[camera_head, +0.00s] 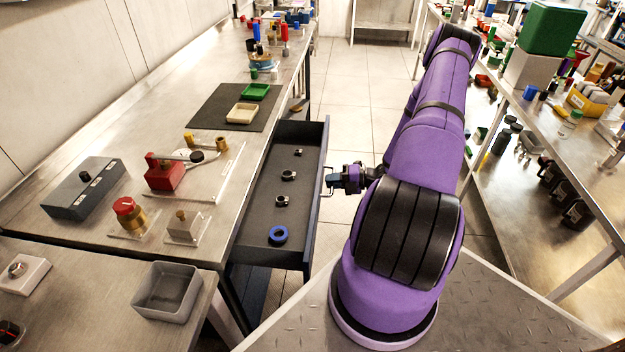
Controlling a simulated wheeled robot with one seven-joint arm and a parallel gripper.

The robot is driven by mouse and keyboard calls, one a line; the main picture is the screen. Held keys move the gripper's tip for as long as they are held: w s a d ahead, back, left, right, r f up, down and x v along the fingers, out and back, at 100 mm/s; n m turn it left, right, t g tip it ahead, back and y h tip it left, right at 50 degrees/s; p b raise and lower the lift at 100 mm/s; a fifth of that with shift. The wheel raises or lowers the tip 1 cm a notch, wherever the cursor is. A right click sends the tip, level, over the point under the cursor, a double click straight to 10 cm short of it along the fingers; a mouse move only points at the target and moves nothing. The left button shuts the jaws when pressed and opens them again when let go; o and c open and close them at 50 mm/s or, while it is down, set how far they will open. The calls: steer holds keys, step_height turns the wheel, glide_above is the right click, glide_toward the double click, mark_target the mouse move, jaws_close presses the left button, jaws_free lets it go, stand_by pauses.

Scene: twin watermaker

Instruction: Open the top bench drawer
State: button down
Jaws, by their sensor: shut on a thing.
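The top bench drawer (262,243) is pulled out to the right from under the metal bench (225,184). Its dark inside shows, with a blue ring (278,235) near the front end and several small metal clamp-like parts in a row behind it. My gripper (330,181) is at the drawer's outer right face, shut on the drawer handle (326,186), a thin metal bar. My purple arm reaches to it from the lower right. The fingertips are small in this view, and part of the handle is hidden by them.
On the bench stand a dark box (85,189), a red block (164,175), a brass valve with a red top (129,213) and a dark mat (217,118) with green and beige trays. A grey bin (167,290) stands nearer. A cluttered right-hand bench flanks the tiled aisle.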

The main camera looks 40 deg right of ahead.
steer(key=shift+f+v, duration=0.2)
steer(key=shift+v, duration=0.75)
steer(key=shift+f+v, duration=0.2)
steer(key=shift+v, duration=0.8)
steer(key=c, duration=1.2)
jaws_free()
steer(key=v, duration=1.1)
steer(key=shift+f, duration=0.1)
